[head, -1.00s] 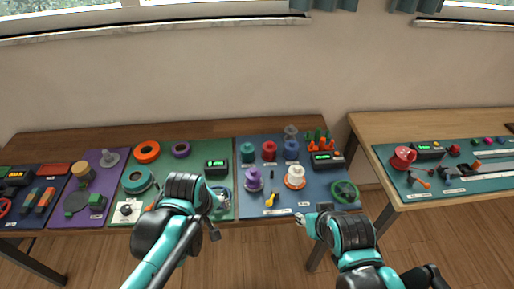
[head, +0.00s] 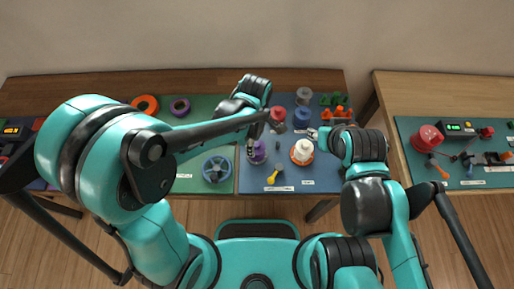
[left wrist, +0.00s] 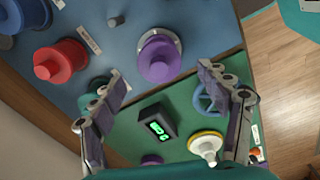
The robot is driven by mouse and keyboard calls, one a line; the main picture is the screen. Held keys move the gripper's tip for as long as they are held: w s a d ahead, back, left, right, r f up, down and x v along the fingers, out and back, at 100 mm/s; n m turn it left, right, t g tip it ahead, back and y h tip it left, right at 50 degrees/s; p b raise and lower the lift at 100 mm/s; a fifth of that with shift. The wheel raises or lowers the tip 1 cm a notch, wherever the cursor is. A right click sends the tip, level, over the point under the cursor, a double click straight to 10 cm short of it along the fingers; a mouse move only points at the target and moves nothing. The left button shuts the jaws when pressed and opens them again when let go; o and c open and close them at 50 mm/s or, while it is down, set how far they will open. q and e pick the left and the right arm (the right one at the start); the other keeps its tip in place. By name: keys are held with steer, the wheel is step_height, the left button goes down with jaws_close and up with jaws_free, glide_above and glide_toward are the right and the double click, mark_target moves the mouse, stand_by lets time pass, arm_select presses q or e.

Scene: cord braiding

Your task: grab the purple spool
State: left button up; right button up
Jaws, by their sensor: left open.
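The purple spool (head: 257,153) stands upright on the blue mat near its left edge. In the left wrist view the purple spool (left wrist: 159,60) shows just past the fingertips, roughly centred between them. My left gripper (head: 262,136) is open and empty, above and just behind the spool in the head view; its spread fingers (left wrist: 162,78) also show in the left wrist view. They do not visibly touch the spool. My right gripper (head: 316,134) is by the right part of the blue mat, and its jaws are too small and hidden to read.
The red spool (head: 278,114), blue spool (head: 302,117) and white spool (head: 302,152) stand nearby on the blue mat. A yellow-handled tool (head: 275,176) lies in front. A display box (left wrist: 157,121) and a spoked wheel (head: 217,169) are on the green mat.

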mark_target(256, 144)
arm_select(q)
step_height(256, 144, down, 4)
steer(key=shift+d+r+b, duration=0.1)
steer(key=shift+b, duration=0.5)
steer(key=c, duration=1.2)
steer(key=shift+r, duration=0.2)
steer(key=shift+c, duration=0.2)
